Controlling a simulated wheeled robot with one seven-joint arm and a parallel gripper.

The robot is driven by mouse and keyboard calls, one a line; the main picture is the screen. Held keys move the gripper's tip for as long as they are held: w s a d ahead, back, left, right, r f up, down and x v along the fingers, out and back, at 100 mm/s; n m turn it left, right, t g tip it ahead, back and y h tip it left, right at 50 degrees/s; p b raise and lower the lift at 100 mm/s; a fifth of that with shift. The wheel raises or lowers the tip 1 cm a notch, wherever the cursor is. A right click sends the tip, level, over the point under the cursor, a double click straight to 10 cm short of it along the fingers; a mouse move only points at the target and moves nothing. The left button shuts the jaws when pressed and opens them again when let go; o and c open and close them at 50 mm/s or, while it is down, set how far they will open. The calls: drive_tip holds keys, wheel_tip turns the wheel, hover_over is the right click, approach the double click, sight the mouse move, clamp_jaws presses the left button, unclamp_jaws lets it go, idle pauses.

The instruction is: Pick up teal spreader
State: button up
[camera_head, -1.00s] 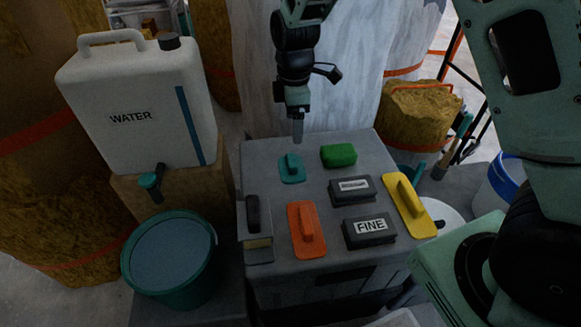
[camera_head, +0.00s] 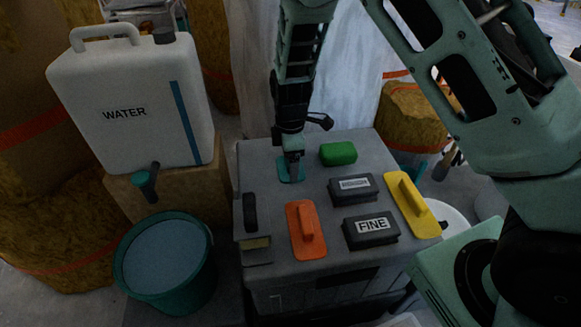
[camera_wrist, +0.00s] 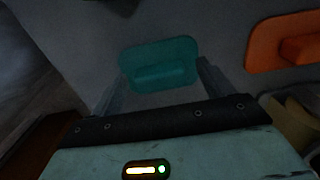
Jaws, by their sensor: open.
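The teal spreader (camera_head: 283,171) lies flat on the grey box top (camera_head: 262,158), at its back left. It is a small plate with a raised grip. In the wrist view the teal spreader (camera_wrist: 158,64) lies ahead of and between the two fingers. My gripper (camera_head: 293,178) is open and points down right over the spreader in the head view, hiding part of it. In the wrist view my gripper (camera_wrist: 160,88) has a finger on each side of the spreader's grip. I cannot tell whether the fingertips touch the plate.
A white water can (camera_head: 135,105) and teal bucket (camera_head: 165,262) stand left.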

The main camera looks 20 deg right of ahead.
drive_tip(key=c, duration=1.1)
drive_tip(key=shift+r, duration=0.2)
wheel_tip(320, 180, up, 10)
drive_tip(key=shift+f+p, duration=0.1)
drive_tip(key=shift+p, duration=1.05)
drive_tip(key=shift+o, duration=1.1)
drive_tip(key=shift+c, duration=0.4)
